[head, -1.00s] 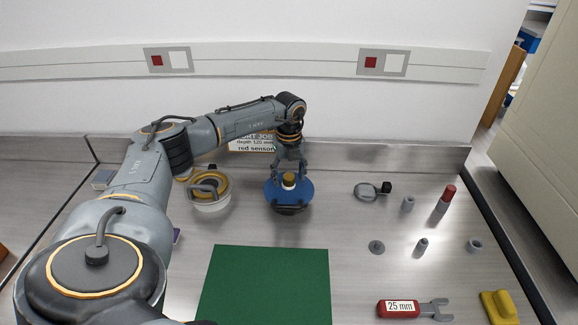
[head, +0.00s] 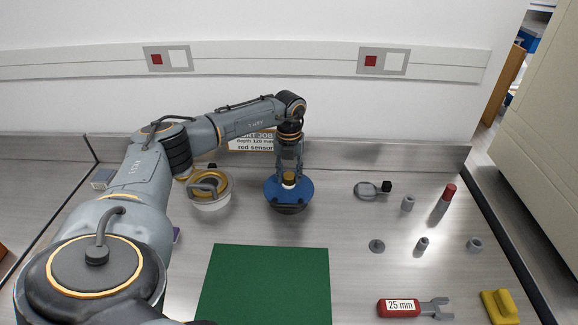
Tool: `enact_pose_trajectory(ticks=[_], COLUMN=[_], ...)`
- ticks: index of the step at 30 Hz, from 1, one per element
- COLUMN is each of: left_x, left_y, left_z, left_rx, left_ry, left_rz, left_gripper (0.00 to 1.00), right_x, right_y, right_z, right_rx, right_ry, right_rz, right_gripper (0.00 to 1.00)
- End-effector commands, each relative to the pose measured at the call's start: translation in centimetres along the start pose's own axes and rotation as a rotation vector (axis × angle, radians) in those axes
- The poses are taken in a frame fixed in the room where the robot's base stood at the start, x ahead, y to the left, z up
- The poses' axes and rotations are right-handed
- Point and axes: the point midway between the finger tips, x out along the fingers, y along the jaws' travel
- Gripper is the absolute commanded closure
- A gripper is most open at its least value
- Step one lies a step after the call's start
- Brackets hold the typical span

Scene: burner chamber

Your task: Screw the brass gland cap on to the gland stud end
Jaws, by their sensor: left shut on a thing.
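The brass gland cap (head: 289,177) sits upright on top of a white stud end (head: 289,184) in the middle of a blue round flange (head: 304,190). My left gripper (head: 289,172) points straight down over the flange and is shut on the brass cap. Its fingers partly hide the cap, and I cannot tell how far the cap is threaded. My right gripper is not in view.
A white pot with a brass-coloured ring (head: 212,205) stands left of the flange. A green mat (head: 265,285) lies in front. A red 25 mm spanner (head: 400,308), a yellow block (head: 499,307) and several small grey parts lie to the right.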

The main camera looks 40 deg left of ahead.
Motion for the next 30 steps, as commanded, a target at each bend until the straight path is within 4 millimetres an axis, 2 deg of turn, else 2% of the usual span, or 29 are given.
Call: enact_pose_trajectory(ticks=[6, 12, 24, 27, 28, 30], left_x=[0.28, 0.28, 0.26, 0.33, 0.26, 0.21], left_y=[0.14, 0.17, 0.18, 0.2, 0.2, 0.19], left_z=[-0.09, -0.09, -0.11, -0.1, -0.1, -0.09], left_rx=[0.332, 0.578, 0.638, 0.722, 0.729, 0.724], left_ry=[0.004, 0.004, 0.005, 0.005, 0.005, 0.005], left_rz=[0.004, 0.004, 0.004, 0.004, 0.004, 0.004], left_gripper=[1.0, 1.0, 1.0, 1.0, 0.62, 0.48], right_x=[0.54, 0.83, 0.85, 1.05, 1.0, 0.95], right_y=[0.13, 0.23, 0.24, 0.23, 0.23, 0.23], right_z=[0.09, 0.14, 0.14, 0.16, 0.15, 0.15], right_rx=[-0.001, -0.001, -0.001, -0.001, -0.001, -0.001], right_ry=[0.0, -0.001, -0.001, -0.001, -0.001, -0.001], right_rz=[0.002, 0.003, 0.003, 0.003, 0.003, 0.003], right_gripper=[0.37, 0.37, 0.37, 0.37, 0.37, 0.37])
